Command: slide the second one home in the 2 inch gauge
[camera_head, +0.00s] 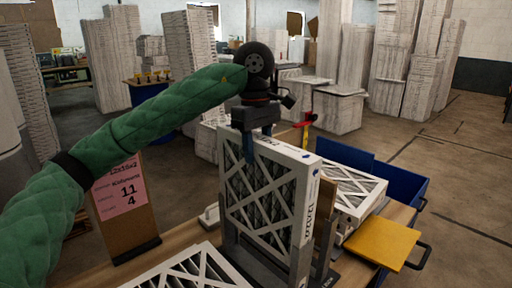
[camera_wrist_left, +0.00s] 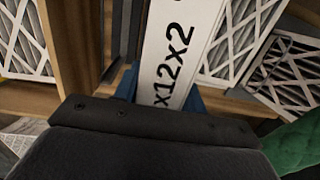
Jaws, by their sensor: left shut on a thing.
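My left gripper (camera_head: 261,140) comes down from above and is shut on the top edge of a white-framed pleated filter (camera_head: 262,192). The filter stands upright at the wooden gauge (camera_head: 326,225) on the table; whether it is fully seated cannot be told. In the left wrist view, the filter's white top edge (camera_wrist_left: 178,50), printed "x12x2", runs between the blue fingers (camera_wrist_left: 160,90). Wooden gauge walls (camera_wrist_left: 75,45) show left of it. My right gripper is not in view.
Another filter (camera_head: 190,272) lies flat at the table's front. More filters (camera_head: 352,190) lie to the right, near a blue bin (camera_head: 400,182) and a yellow board (camera_head: 383,243). A cardboard sign (camera_head: 125,205) stands at left.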

